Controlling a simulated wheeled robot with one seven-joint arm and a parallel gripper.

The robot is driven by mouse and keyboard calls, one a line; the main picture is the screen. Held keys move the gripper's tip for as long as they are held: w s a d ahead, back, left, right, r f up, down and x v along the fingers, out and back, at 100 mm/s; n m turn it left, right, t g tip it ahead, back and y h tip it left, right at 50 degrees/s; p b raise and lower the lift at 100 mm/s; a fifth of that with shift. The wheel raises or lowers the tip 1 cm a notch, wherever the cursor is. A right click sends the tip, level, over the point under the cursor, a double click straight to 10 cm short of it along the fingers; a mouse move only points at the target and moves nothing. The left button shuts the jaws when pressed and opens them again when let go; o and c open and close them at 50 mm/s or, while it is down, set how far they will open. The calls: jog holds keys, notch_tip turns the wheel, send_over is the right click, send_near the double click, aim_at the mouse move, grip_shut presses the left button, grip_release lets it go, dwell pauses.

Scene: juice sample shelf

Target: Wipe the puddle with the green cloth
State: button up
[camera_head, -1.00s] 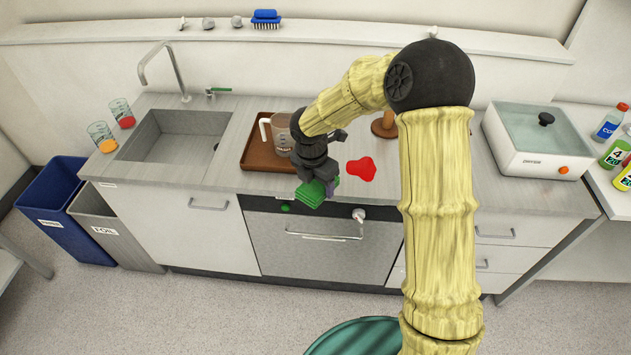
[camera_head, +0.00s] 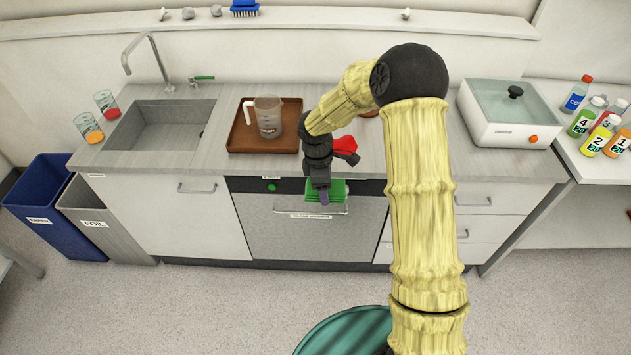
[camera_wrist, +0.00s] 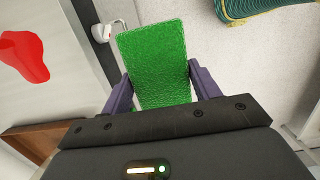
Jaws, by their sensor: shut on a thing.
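The red puddle (camera_head: 345,144) lies on the counter near the front edge, partly hidden behind my arm. In the wrist view the puddle (camera_wrist: 25,52) lies at the left, apart from the cloth.
A brown tray (camera_head: 240,140) with a clear jug (camera_head: 268,117) stands left of my arm. A white water bath (camera_head: 505,115) stands right on the counter. Two glasses (camera_head: 88,128) stand left of the sink (camera_head: 150,135). Several bottles (camera_head: 597,140) stand at the far right.

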jog(key=s+d+f+m+g+y, duration=0.1)
jog(key=d+f+m, duration=0.6)
jog(key=m, duration=1)
jog(key=shift+d+f+g, duration=0.3)
jog(key=shift+d+f, duration=0.1)
jog(key=shift+d, duration=0.5)
jog(key=shift+w+a, duration=0.1)
